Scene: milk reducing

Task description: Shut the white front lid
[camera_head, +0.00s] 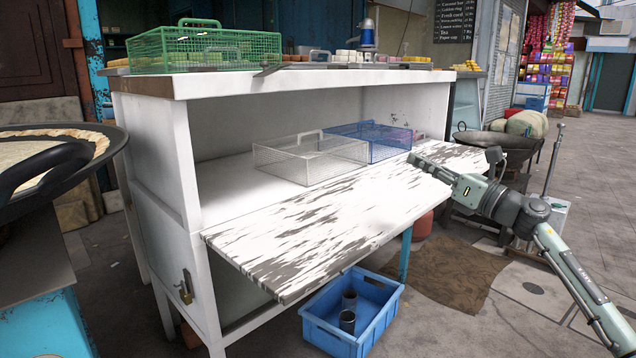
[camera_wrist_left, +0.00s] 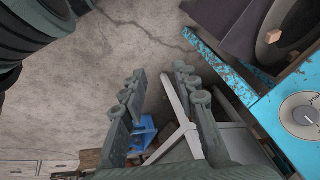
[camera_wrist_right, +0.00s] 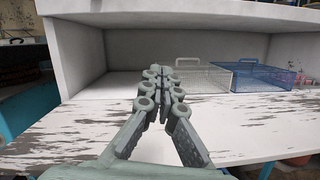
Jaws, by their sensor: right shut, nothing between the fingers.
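The white front lid (camera_head: 320,225) is a weathered panel with peeling paint. It is folded down and juts out nearly level from the white cabinet (camera_head: 178,165), leaving the shelf open. It also fills the lower part of the right wrist view (camera_wrist_right: 75,125). My right gripper (camera_head: 413,159) is shut and empty, over the right part of the lid and pointing at the cabinet; I cannot tell if it touches the lid. Its fingertips (camera_wrist_right: 162,75) meet in the right wrist view. My left gripper (camera_wrist_left: 158,74) shows only in the left wrist view, open and empty above the pavement.
A white wire basket (camera_head: 310,160) and a blue wire basket (camera_head: 375,142) stand on the shelf behind the lid. A blue crate (camera_head: 325,335) is on the ground below the lid. A green basket (camera_head: 205,50) is on top. A large pan (camera_head: 105,140) stands at left.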

